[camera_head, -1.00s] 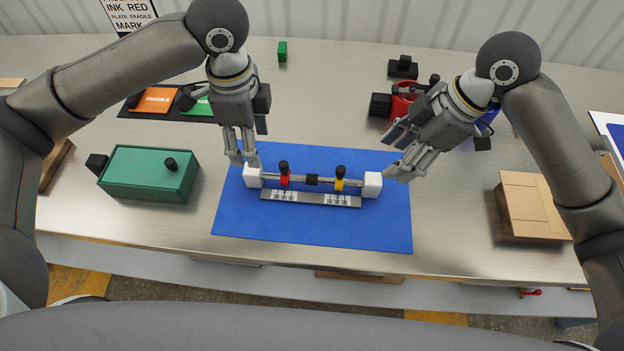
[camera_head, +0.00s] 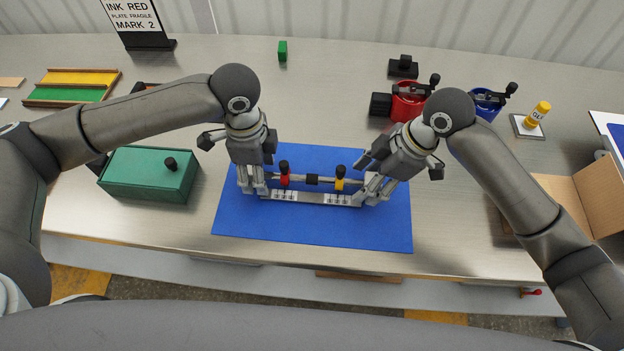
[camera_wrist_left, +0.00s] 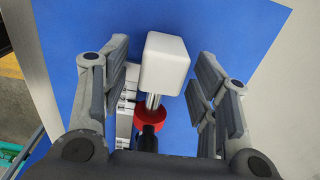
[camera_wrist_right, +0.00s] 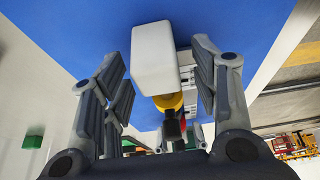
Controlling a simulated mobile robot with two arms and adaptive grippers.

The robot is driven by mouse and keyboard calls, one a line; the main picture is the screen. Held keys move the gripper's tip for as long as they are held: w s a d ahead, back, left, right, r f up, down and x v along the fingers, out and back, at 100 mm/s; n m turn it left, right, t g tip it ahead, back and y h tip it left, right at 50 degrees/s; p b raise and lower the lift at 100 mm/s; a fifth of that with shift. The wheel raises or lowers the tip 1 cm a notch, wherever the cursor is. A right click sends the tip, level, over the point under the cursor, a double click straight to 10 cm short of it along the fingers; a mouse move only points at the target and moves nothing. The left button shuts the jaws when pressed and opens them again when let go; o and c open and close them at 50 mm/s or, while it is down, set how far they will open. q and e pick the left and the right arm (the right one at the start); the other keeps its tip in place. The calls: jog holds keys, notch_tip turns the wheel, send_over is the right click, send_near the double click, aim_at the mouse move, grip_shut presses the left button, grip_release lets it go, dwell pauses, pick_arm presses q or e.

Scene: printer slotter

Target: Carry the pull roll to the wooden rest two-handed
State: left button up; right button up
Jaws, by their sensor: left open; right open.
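A thin metal bar (camera_head: 326,181) with white end blocks, red and yellow black-topped collars and a dark middle piece lies over the blue mat; it may be the pull roll. My left gripper (camera_head: 253,190) is open at its left end; in the left wrist view the white block (camera_wrist_left: 165,63) is between the spread fingers (camera_wrist_left: 160,90). My right gripper (camera_head: 370,198) is open at the right end; in the right wrist view the other white block (camera_wrist_right: 154,58) is between the spread fingers (camera_wrist_right: 160,85). I cannot tell which thing is the wooden rest.
A marked metal plate (camera_head: 310,199) lies along the bar's near side on the blue mat (camera_head: 300,228). A green box (camera_head: 135,178) stands left, a cardboard box (camera_head: 600,195) right. Red (camera_head: 403,108) and blue (camera_head: 488,103) pots stand behind. A wood-framed tray (camera_head: 75,76) is far left.

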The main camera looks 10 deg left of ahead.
pick_arm(q)
jog(key=shift+c, duration=0.3)
pick_arm(e)
jog(key=shift+c, duration=0.3)
pick_arm(q)
jog(key=c, duration=1.2)
pick_arm(e)
jog(key=c, duration=1.2)
pick_arm(q)
jog(key=shift+o, duration=0.2)
pick_arm(e)
jog(key=shift+o, duration=0.2)
pick_arm(q)
jog(key=shift+r, duration=0.2)
pick_arm(e)
jog(key=shift+r, duration=0.15)
